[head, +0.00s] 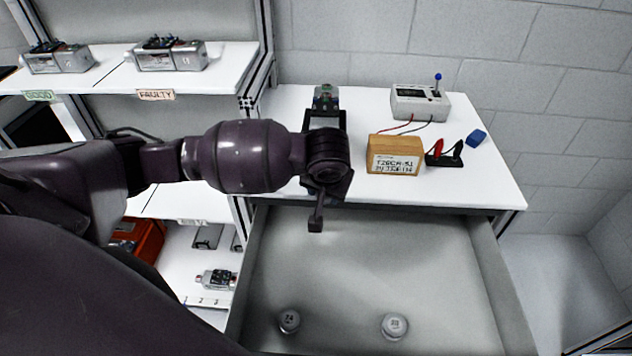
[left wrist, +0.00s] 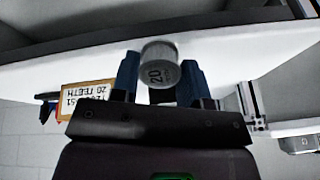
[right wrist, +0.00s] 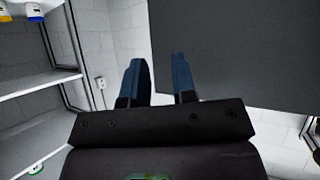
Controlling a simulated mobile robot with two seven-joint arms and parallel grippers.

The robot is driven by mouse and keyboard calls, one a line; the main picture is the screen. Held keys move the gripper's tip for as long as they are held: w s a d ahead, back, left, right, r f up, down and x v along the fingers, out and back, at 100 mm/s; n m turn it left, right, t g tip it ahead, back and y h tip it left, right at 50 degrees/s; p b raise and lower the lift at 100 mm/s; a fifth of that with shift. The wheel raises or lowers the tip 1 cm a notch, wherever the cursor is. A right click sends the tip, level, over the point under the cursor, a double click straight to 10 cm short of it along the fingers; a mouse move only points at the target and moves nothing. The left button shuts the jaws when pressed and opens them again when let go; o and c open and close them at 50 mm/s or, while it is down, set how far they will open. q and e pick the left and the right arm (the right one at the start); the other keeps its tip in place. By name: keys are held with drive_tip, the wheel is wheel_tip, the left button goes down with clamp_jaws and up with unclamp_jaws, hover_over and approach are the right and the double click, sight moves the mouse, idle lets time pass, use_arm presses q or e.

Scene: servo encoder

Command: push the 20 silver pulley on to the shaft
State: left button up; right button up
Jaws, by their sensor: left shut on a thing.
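The silver pulley (left wrist: 160,72), marked 20, is a short cylinder held between the blue fingers of my left gripper (left wrist: 160,82) in the left wrist view. In the head view my left arm reaches in over the front of the white table; its dark wrist hides the fingers and the pulley. A small device with green on it (head: 326,95) stands just behind that wrist, partly covered; no shaft can be made out. My right gripper (right wrist: 158,75) is open and empty in front of a dark grey panel.
An open drawer (head: 370,265) below holds two other silver pulleys (head: 289,320) (head: 395,326). A labelled wooden block (head: 396,152), a meter box (head: 419,104), red and black clips (head: 444,153) and a blue piece (head: 477,138) occupy the table's right. Shelves (head: 215,72) stand left.

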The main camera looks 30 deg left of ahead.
use_arm(q)
drive_tip(key=t+y, duration=0.1)
drive_tip(key=w+a+t+y+p, duration=0.1)
drive_tip(key=t, duration=0.1)
drive_tip(key=shift+a+f, duration=0.1)
drive_tip(key=shift+a+n+t+y+p, duration=0.3)
drive_tip(key=shift+t+y+p, duration=0.25)
drive_tip(key=shift+t, duration=0.35)
drive_tip(key=shift+r+t+y+p, duration=0.25)
drive_tip(key=shift+t+y+p, duration=0.1)
drive_tip(key=shift+t+y, duration=0.5)
drive_tip(key=t, duration=0.1)
drive_tip(key=s+r+t+y+p, duration=0.1)
drive_tip(key=t, duration=0.1)
drive_tip(key=shift+s+d+r, duration=0.1)
drive_tip(key=shift+s+d, duration=0.05)
drive_tip(key=shift+w+d+r+m+t+p, duration=0.1)
drive_tip(key=shift+w+r+m+t+p, duration=0.1)
drive_tip(key=shift+r+m+t+p, duration=0.45)
drive_tip(key=shift+w+d+r+n+t+p, duration=0.15)
drive_tip(key=shift+r+t, duration=0.15)
drive_tip(key=shift+t, duration=0.6)
drive_tip(key=shift+b+x, duration=0.35)
drive_tip(key=shift+x, duration=1.4)
drive_tip(key=shift+s+a, duration=0.1)
drive_tip(key=shift+a, duration=0.05)
drive_tip(key=shift+w+a+b, duration=0.2)
drive_tip(key=shift+w+b, duration=0.15)
drive_tip(key=shift+w, duration=0.05)
